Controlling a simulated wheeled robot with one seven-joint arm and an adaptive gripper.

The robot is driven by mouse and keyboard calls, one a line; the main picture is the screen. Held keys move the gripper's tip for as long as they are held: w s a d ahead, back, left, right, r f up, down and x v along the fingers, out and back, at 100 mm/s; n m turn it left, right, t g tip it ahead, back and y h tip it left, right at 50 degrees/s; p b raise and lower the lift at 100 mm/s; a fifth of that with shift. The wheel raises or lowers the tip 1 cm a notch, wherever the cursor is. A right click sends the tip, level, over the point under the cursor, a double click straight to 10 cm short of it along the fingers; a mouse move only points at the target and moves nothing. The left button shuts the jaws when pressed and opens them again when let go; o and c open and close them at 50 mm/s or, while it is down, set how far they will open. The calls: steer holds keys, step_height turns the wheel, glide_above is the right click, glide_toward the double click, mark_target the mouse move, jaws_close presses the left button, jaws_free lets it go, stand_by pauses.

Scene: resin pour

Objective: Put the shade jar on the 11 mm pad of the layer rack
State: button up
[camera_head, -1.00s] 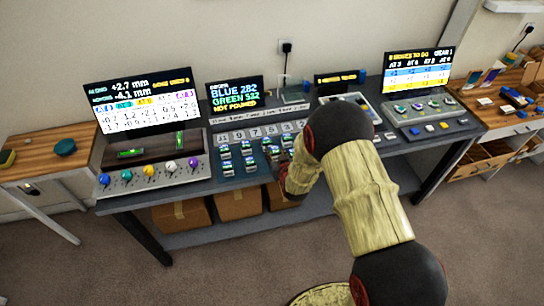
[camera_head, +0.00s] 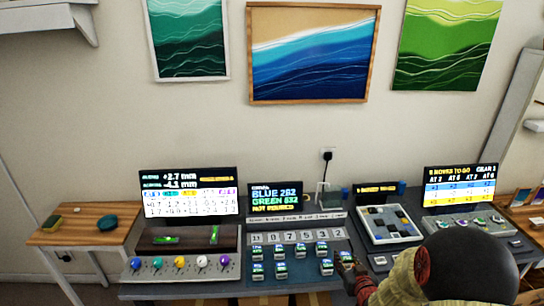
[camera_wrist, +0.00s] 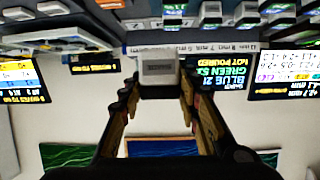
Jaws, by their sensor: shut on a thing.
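My gripper (camera_wrist: 160,88) is shut on a small white-grey block-like thing, taken as the shade jar (camera_wrist: 157,68), seen between the fingertips in the wrist view. In the head view my gripper (camera_head: 347,264) is at the right end of the jar rows, and the held jar is hard to make out there. A numbered strip (camera_head: 297,237), with 7, 5, 3, 2 legible to the right, runs along the bench behind several small jars (camera_head: 281,268). The leftmost number looks like 11 but is blurred. I cannot tell whether the held jar touches anything.
A screen (camera_head: 275,198) reads blue and green values with "not poured". A tray of coloured tiles (camera_head: 388,224) stands right of the strip. A knob panel (camera_head: 180,263) is at left, another console (camera_head: 465,228) at right. Other jars stand close around my gripper.

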steer(key=s+a+f+b, duration=0.1)
steer(key=s+a+f, duration=0.7)
steer(key=a, duration=0.3)
steer(key=shift+s+a+f, duration=0.2)
steer(key=shift+s+a, duration=0.2)
